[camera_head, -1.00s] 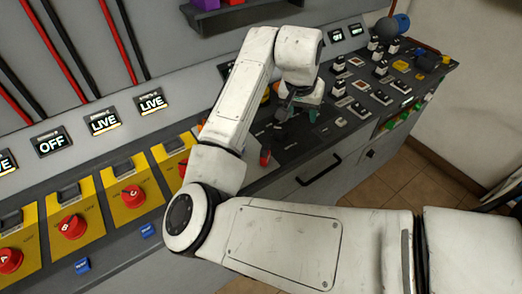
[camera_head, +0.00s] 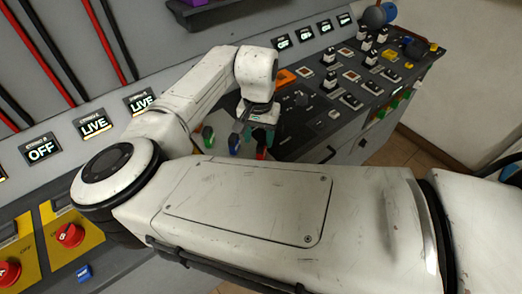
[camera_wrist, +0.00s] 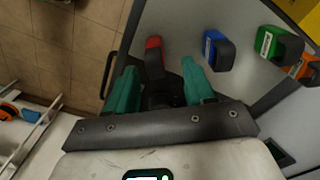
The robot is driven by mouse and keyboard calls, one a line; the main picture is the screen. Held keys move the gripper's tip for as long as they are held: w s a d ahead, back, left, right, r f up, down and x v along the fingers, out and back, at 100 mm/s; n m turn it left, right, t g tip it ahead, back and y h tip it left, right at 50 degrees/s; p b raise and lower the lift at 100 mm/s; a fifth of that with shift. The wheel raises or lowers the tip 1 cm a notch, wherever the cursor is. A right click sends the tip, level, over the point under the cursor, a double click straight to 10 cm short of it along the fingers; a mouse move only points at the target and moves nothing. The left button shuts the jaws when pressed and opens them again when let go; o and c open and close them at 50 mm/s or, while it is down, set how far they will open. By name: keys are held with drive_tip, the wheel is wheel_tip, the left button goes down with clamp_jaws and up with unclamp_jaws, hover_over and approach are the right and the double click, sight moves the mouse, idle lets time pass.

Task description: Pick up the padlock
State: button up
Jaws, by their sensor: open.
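A red padlock-like piece (camera_wrist: 153,50) with a dark lower part stands on the grey surface in the wrist view, between and just beyond my gripper's fingertips. It also shows as a small red patch in the head view (camera_head: 261,154). My gripper (camera_wrist: 160,70) has two teal fingers spread apart, with nothing held. In the head view my gripper (camera_head: 257,136) points down over the panel's front, close to the red piece. A blue piece (camera_wrist: 211,43), a green piece (camera_wrist: 266,42) and an orange piece (camera_wrist: 300,66) of similar shape stand to the right. I cannot tell which is meant.
The blue piece stands close beside the right finger. The console panel (camera_head: 335,112) carries several switches behind my gripper. Yellow switch plates with red knobs (camera_head: 70,235) line the left. A dark drawer handle (camera_wrist: 108,74) and tiled floor (camera_wrist: 60,40) lie left in the wrist view.

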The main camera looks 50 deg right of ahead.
sight(261, 143)
drive_tip(key=f, duration=0.3)
drive_tip(key=f+p, duration=0.1)
drive_tip(key=f, duration=0.1)
drive_tip(key=shift+s+d, duration=0.15)
drive_tip(key=shift+s, duration=0.15)
drive_tip(key=shift+c, duration=0.2)
clamp_jaws()
